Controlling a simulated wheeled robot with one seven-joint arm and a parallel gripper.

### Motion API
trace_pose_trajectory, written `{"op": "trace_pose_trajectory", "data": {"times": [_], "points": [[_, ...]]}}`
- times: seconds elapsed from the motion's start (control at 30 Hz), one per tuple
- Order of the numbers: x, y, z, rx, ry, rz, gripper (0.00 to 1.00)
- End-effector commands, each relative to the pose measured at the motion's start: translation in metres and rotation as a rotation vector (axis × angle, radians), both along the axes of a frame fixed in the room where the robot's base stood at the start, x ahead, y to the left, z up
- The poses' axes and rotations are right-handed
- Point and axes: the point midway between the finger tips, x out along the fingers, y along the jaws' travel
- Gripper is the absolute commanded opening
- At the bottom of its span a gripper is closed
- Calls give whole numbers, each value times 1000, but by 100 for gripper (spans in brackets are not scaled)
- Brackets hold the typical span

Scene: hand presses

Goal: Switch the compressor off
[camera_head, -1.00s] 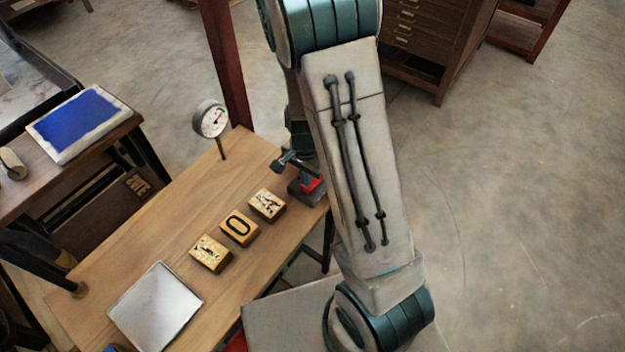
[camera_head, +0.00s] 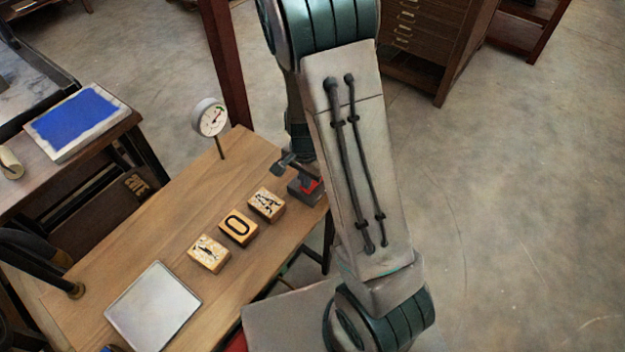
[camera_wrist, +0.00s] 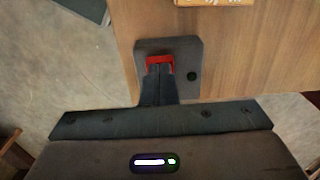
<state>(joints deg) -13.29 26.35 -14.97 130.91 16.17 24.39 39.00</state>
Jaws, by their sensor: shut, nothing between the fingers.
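The compressor's switch box (camera_wrist: 191,52) is a small dark block with a red part (camera_wrist: 159,60) on it, at the edge of the wooden table. In the head view the box (camera_head: 302,194) sits at the table's right edge, partly hidden by my arm. My gripper (camera_wrist: 158,72) is shut and empty, its fingertips over or against the red part; I cannot tell whether they touch. The fingers hide much of the red part, and its set position cannot be read. A round dial gauge (camera_head: 211,117) stands on a thin post at the table's back.
A pale metal plate (camera_head: 153,306) lies at the table's front. A blue-inked slab (camera_head: 75,122) is on the left bench. Floor right of my arm is clear.

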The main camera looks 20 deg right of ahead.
Motion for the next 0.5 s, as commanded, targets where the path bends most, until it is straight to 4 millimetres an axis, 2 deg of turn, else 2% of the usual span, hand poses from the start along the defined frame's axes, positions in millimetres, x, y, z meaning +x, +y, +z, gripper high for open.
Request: {"op": "trace_pose_trajectory", "data": {"times": [0.27,0.5], "points": [[0,-1,-2,-1,-1,-1,0],[0,0,13,0,-1,-1,0]]}}
